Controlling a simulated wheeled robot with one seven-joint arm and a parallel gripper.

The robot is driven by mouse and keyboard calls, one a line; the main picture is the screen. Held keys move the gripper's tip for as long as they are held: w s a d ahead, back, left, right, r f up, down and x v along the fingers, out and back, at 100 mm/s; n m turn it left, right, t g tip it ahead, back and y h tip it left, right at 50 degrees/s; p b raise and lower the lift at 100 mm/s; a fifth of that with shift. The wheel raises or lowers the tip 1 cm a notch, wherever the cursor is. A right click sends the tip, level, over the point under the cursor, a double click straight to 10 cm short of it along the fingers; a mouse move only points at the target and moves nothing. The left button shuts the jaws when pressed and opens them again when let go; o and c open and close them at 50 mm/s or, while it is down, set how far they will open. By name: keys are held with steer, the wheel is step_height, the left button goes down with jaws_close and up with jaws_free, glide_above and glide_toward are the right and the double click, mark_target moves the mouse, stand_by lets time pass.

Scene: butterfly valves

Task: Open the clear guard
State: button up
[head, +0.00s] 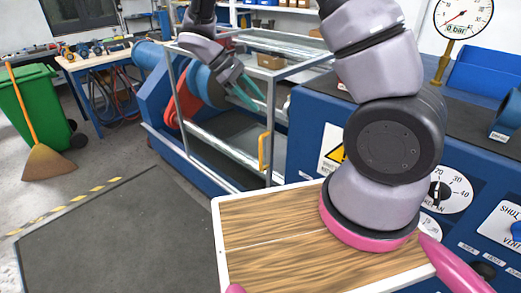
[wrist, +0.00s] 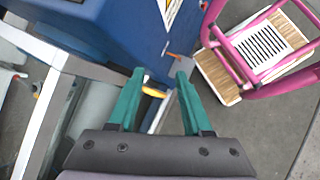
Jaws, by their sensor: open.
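The clear guard (head: 300,67) is a see-through box with a silver frame over the blue machine. It appears lowered. Its yellow handle (head: 264,151) is upright on the near side, by the front corner. My gripper (head: 258,103) has teal fingers and is open and empty above the handle, overlapping the guard in the head view. In the wrist view my gripper (wrist: 160,74) points down, and the yellow handle (wrist: 153,92) shows between the fingers, farther off. I see no contact with it. Silver frame bars (wrist: 48,120) run along the left of that view.
The blue control panel (head: 305,125) with dials stands right of the guard. A pressure gauge (head: 462,18) is above it. A green bin (head: 30,105) and a broom (head: 45,160) stand at the left. The dark floor mat (head: 110,235) is clear.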

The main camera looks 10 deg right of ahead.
steer(key=a+f+n+t+h, duration=0.35)
steer(key=f+n, duration=0.25)
steer(key=f, duration=0.5)
steer(key=a+f+n+t+h, duration=0.2)
steer(key=f+n+t+h, duration=0.4)
steer(key=f, duration=0.6)
steer(key=shift+n+g+y, duration=0.25)
steer(key=shift+n+y, duration=0.1)
steer(key=shift+n, duration=0.05)
steer(key=x, duration=1)
steer(key=shift+w+a+r, duration=0.2)
steer(key=shift+w, duration=0.15)
jaws_close()
